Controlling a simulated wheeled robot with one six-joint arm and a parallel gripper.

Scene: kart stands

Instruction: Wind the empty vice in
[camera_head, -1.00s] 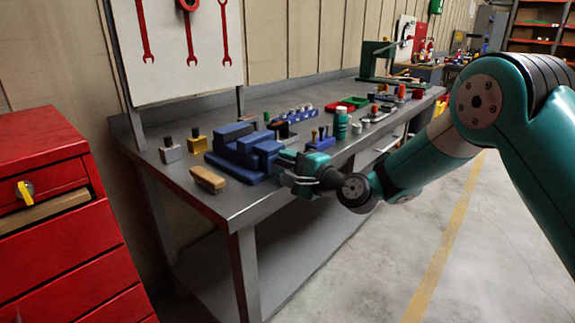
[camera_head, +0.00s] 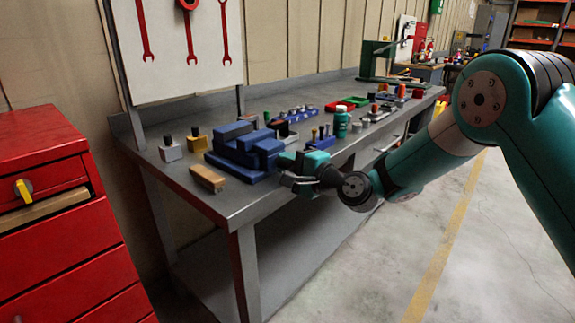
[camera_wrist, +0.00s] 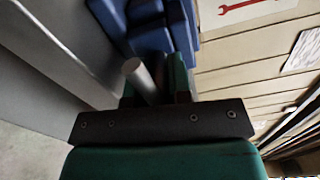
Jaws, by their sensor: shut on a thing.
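The blue vice (camera_head: 243,152) sits on the grey workbench near its front edge, with nothing visible between its jaws. It also shows at the top of the wrist view (camera_wrist: 150,30). My gripper (camera_head: 288,170) is at the vice's right, front end. In the wrist view my gripper (camera_wrist: 157,84) is shut on the vice handle (camera_wrist: 138,78), a grey metal bar that sticks out at a slant between the green fingers. The handle's far part and the screw are hidden by the fingers.
On the workbench (camera_head: 240,204), a wooden-backed brush (camera_head: 208,179) lies left of the vice, with small grey and brass blocks behind it. A green bottle (camera_head: 341,123) and several small parts stand to the right. A red drawer cabinet (camera_head: 60,220) is at the left.

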